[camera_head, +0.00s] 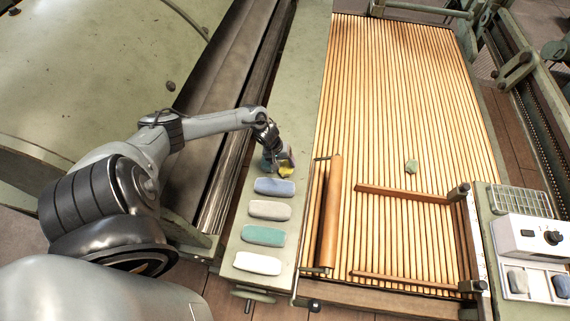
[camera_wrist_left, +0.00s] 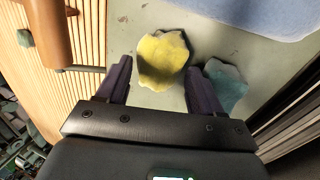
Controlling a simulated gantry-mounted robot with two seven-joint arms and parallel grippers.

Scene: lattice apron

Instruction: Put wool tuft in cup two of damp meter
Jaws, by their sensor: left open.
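A yellow wool tuft (camera_head: 287,171) lies on the green side table by my left gripper (camera_head: 281,160). In the left wrist view the yellow tuft (camera_wrist_left: 163,60) lies between and just ahead of the open fingers (camera_wrist_left: 160,77), with nothing gripped. A blue-grey tuft (camera_wrist_left: 226,86) lies beside the right-hand finger, partly hidden by it. A small green tuft (camera_head: 411,167) lies on the slatted lattice. The white damp meter (camera_head: 526,238) stands at the right. Its front cups hold a grey-green lump (camera_head: 518,281) and a bluish lump (camera_head: 561,286); cup numbers are not readable. My right gripper is not in view.
Blue, grey, teal and white pads (camera_head: 258,263) lie in a row on the side table. A wooden roller (camera_head: 330,211) and rails (camera_head: 400,194) stand between the side table and meter. A wire rack (camera_head: 519,200) sits behind the meter. Much of the lattice is clear.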

